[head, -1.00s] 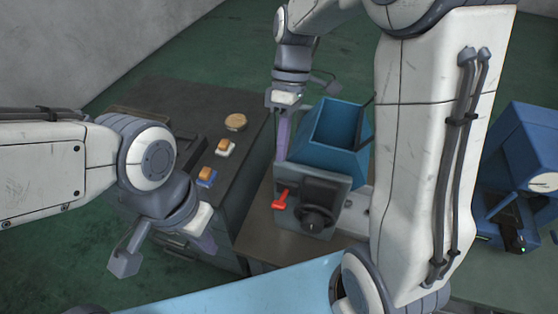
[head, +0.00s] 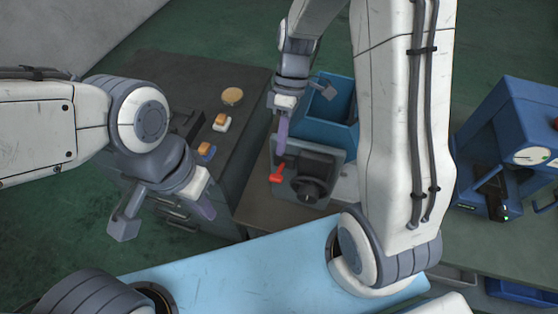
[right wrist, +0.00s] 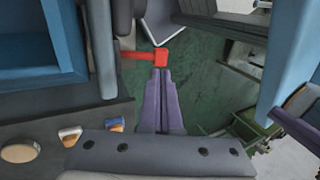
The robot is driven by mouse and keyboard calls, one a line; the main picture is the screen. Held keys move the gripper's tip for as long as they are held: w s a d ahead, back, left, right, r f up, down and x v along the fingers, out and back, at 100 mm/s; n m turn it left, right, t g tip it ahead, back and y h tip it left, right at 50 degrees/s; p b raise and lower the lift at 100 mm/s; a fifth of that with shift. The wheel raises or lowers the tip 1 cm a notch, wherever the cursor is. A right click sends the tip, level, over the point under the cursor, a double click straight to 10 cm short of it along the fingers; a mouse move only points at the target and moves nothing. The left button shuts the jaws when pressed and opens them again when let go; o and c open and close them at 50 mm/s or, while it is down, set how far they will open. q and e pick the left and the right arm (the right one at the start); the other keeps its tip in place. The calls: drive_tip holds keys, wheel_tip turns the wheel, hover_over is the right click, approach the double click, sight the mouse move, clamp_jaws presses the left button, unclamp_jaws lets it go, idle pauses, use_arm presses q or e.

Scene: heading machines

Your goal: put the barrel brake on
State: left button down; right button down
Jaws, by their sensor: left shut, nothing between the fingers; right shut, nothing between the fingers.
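A red lever (head: 277,174) sticks out at the left of the dark grey panel (head: 318,163) on the blue machine. It also shows in the right wrist view (right wrist: 146,55), with a square red end just beyond the fingertips. My right gripper (head: 281,153) is shut and empty, its purple fingers pointing down just above the lever. In the right wrist view its fingertips (right wrist: 163,72) are at the red end; I cannot tell whether they touch it. My left gripper (head: 209,213) is shut and empty, beside the dark cabinet and away from the machine.
A black round knob (head: 308,189) sits on the panel right of the lever. The blue open bin (head: 328,105) stands behind it. Orange and blue-based switches (head: 206,151) are on the dark cabinet (head: 222,75). A blue press (head: 515,140) stands on the right.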

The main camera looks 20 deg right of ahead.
sight(277, 176)
drive_tip(key=p+x, duration=0.1)
drive_tip(key=x, duration=0.5)
drive_tip(key=shift+s+a+f, duration=0.1)
drive_tip(key=shift+f, duration=0.1)
